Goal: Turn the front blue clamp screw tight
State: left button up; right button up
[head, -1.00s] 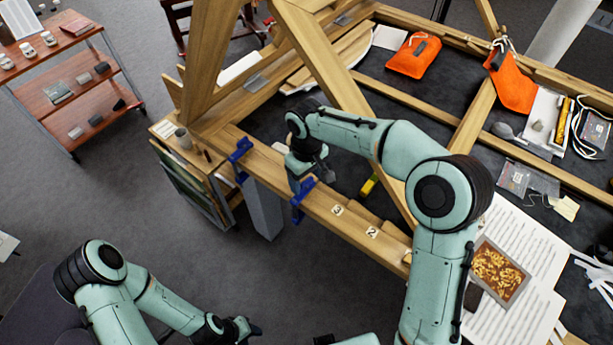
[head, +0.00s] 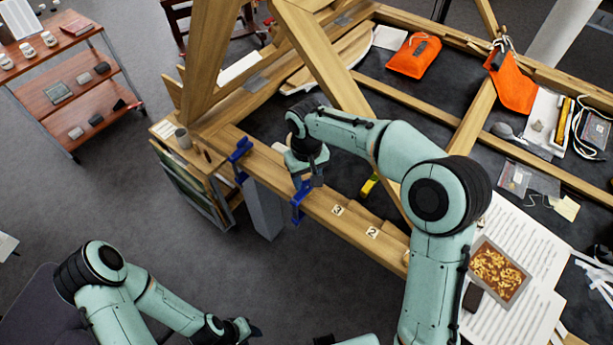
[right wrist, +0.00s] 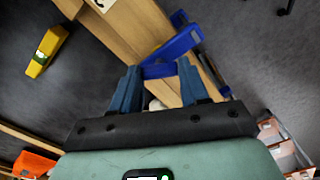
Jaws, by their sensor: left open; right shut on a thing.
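The front blue clamp (head: 298,205) sits on the edge of the wooden beam (head: 270,172); it also shows in the right wrist view (right wrist: 172,52). My right gripper (head: 306,182) is above this clamp. In the right wrist view its fingers (right wrist: 156,84) are shut on the clamp's top end, where the screw is; the screw itself is mostly hidden. A second blue clamp (head: 240,158) grips the same beam further left and is untouched. My left gripper (head: 252,331) is open and empty, low in the head view, away from the beam.
Diagonal wooden posts (head: 322,55) rise close behind my right arm. A yellow tool (head: 369,186) lies beside the beam, also in the right wrist view (right wrist: 46,52). Number tags (head: 372,232) sit on the beam. Floor is free left of the beam.

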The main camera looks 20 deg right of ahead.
jog(key=m, duration=1.4)
jog(key=shift+m, duration=0.3)
jog(key=m, duration=0.3)
jog(key=shift+m, duration=0.3)
jog(key=m, duration=0.3)
jog(key=shift+r+m, duration=0.1)
jog(key=shift+m, duration=0.2)
jog(key=m, duration=0.3)
jog(key=shift+m, duration=0.3)
jog(key=shift+m+p, duration=0.35)
jog(key=shift+m, duration=1.35)
